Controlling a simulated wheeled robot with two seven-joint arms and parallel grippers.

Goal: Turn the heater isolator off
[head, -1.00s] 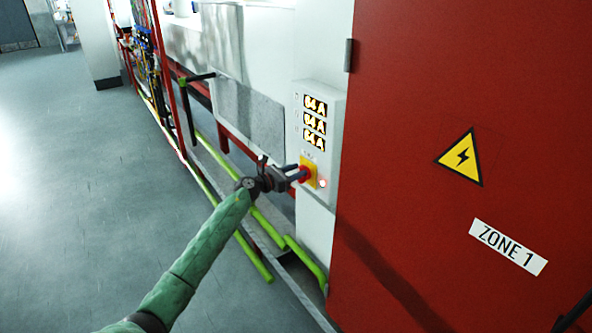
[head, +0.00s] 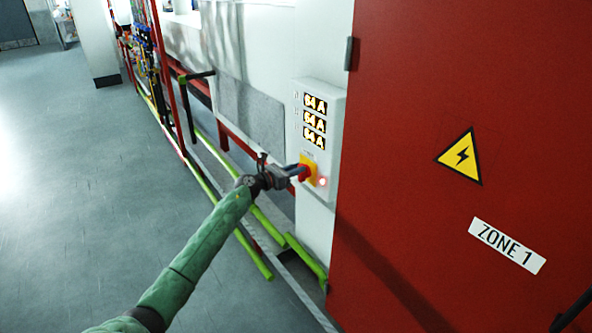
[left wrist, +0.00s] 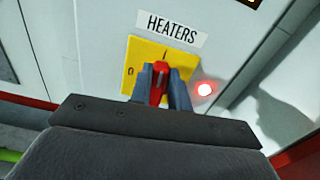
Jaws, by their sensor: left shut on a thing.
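The heater isolator is a red rotary handle (left wrist: 158,85) on a yellow plate (left wrist: 131,53) under a label reading HEATERS (left wrist: 172,29). In the left wrist view the handle stands about upright, its tip towards the I mark at the top; the 0 mark is at the left. My left gripper (left wrist: 162,84) is shut on the red handle, one finger on each side. In the head view the left gripper (head: 298,172) reaches the handle from the left, and the yellow plate (head: 313,164) shows behind it.
A lit red lamp (left wrist: 204,89) sits right of the plate. Above it on the grey box (head: 336,110) three displays (head: 314,122) read 64 A. A red cabinet door (head: 440,120) marked ZONE 1 stands at the right. Green pipes (head: 262,226) run low; the floor at left is clear.

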